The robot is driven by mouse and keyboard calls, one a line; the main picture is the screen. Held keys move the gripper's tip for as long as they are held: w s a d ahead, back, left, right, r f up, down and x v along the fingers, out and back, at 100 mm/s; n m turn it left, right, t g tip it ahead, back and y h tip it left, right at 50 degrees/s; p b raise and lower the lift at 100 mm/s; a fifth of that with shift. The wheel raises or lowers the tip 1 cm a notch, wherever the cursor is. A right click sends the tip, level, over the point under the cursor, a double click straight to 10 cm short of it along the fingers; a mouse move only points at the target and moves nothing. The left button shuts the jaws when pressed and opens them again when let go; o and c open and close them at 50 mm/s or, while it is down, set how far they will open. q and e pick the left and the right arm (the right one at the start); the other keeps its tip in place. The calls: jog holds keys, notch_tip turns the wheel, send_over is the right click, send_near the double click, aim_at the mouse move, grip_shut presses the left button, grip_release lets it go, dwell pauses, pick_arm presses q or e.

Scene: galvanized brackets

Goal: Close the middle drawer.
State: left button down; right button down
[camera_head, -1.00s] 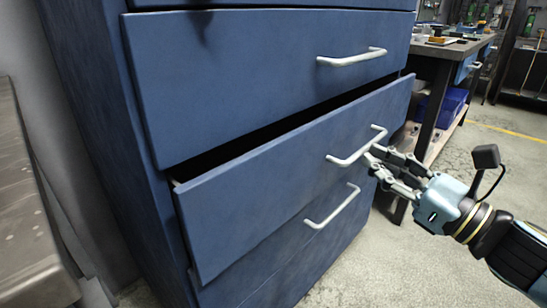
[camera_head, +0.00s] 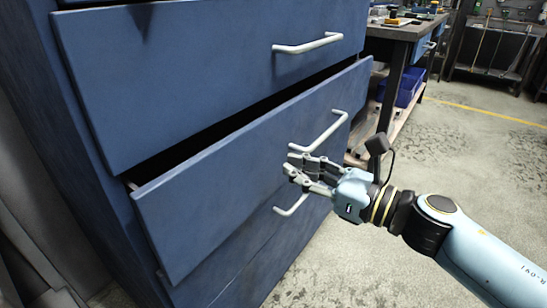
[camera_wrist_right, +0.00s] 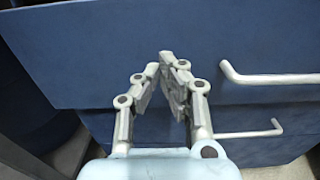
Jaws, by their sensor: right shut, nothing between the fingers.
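The middle drawer (camera_head: 215,205) of a blue cabinet stands partly pulled out, with a dark gap above its front. Its pale bar handle (camera_head: 330,130) is on the right half of the front and also shows in the right wrist view (camera_wrist_right: 275,78). My right gripper (camera_head: 290,168) is shut and empty, with its fingertips at the drawer front by the left, lower end of the handle. In the wrist view the fingertips (camera_wrist_right: 160,60) point at the blue front (camera_wrist_right: 90,50), left of the handle. I cannot tell whether they touch it. My left gripper is not in view.
The upper drawer (camera_head: 200,75) has a handle (camera_head: 308,43) above the gap. A lower drawer's handle (camera_head: 290,205) is just below my gripper. A workbench (camera_head: 400,30) with blue bins (camera_head: 402,88) stands behind at the right. The concrete floor (camera_head: 470,160) is open to the right.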

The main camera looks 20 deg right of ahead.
aim_at(262, 155)
jog(key=x, duration=0.5)
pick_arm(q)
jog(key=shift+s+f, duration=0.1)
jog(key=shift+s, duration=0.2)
pick_arm(e)
jog(key=x, duration=0.4)
jog(key=shift+w+a, duration=0.2)
jog(key=shift+w, duration=0.1)
jog(key=shift+r, duration=0.15)
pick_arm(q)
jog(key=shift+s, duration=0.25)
